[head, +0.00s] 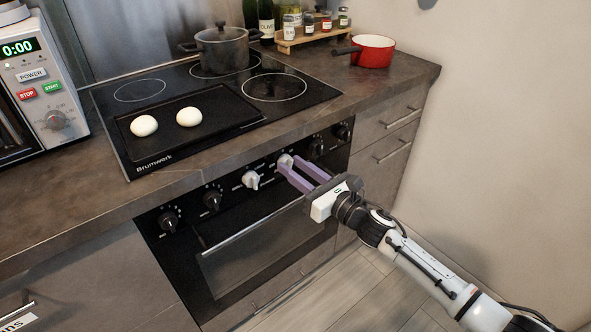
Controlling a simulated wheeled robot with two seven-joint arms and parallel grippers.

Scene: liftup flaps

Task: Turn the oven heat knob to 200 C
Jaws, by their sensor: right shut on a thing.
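The oven (268,253) is set under the counter with a row of knobs along its black front panel. Two knobs are silver, a left one (251,180) and a right one (285,160); the others are black. My right gripper (289,165) has its purple fingers reaching to the right silver knob and is shut on it. The fingers partly hide this knob, and its pointer and the scale marks are too small to read. My left gripper is not in view.
The oven door handle (252,227) runs below the knobs. Above is the hob (292,103) with a black tray (222,126) holding two white buns, and a grey pot (222,50). A red pan (372,51) stands right, a microwave (45,75) left. The floor in front is clear.

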